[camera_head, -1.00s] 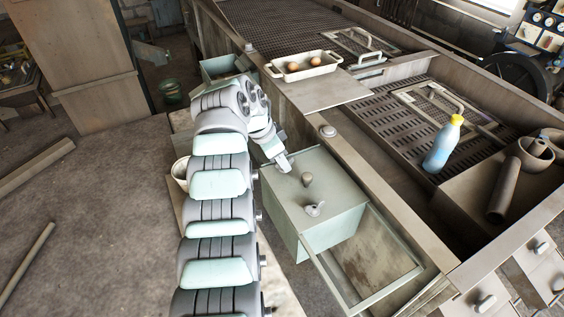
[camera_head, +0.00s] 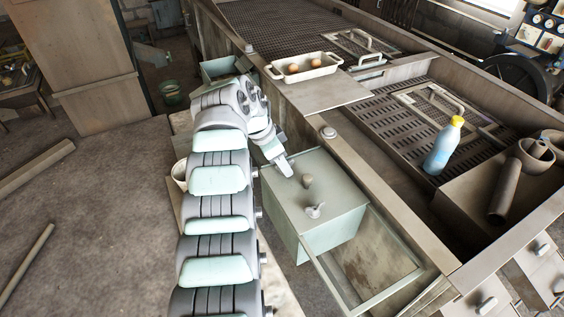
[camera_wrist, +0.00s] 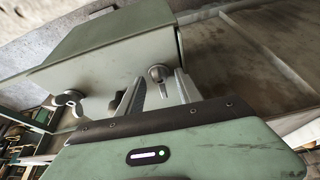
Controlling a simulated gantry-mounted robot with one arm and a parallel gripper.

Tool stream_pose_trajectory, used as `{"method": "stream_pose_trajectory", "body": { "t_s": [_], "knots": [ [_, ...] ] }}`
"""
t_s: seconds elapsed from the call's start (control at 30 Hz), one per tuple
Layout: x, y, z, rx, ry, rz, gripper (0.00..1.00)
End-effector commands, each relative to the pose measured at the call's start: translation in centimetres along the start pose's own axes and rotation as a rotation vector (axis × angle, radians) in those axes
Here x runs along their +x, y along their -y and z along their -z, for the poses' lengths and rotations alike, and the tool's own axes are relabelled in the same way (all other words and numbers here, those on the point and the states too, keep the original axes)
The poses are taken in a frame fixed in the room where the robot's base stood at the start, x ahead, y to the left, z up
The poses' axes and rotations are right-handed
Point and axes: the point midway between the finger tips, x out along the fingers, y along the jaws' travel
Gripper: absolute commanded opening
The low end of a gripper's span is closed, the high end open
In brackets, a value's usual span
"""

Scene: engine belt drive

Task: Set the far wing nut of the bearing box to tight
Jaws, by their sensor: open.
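The bearing box (camera_head: 318,220) is a pale green box beside the bench; its top bears two small grey fittings. The far wing nut (camera_head: 307,180) looks like a rounded upright knob from here. The near wing nut (camera_head: 314,210) shows its wings spread. My gripper (camera_head: 288,170) is over the far part of the box top, just left of the far nut. In the wrist view my gripper (camera_wrist: 160,88) is open, its two fingers apart. The far nut (camera_wrist: 158,72) shows in the gap between them; contact cannot be told. The near nut (camera_wrist: 70,97) is to the left.
An open-topped frame (camera_head: 405,278) adjoins the box on the near right. The bench edge (camera_head: 375,180) runs along its right side. A white tray with eggs (camera_head: 325,70) and a blue bottle (camera_head: 442,147) stand farther off.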

Motion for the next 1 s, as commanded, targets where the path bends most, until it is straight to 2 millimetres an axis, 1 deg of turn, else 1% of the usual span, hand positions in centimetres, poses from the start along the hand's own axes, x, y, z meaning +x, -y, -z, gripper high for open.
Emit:
{"method": "stream_pose_trajectory", "body": {
  "t_s": [0.23, 0.37, 0.47, 0.7, 0.8, 0.9, 1.0],
  "knots": [
    [-0.3, 0.0, 0.0, 0.000, -0.001, 0.001, 0.42],
    [-1.3, 0.1, 0.1, 0.000, -0.002, 0.003, 0.42],
    [-2.8, 0.1, 0.0, 0.001, -0.002, 0.003, 0.42],
    [-7.9, 0.1, 0.1, 0.002, 0.000, 0.005, 0.42],
    [-9.6, 0.1, 0.0, 0.000, 0.000, 0.002, 0.42],
    [-10.5, 0.0, 0.1, 0.000, 0.000, 0.000, 0.42],
    [-10.8, 0.0, 0.1, 0.000, -0.001, 0.000, 0.42]
  ]
}}
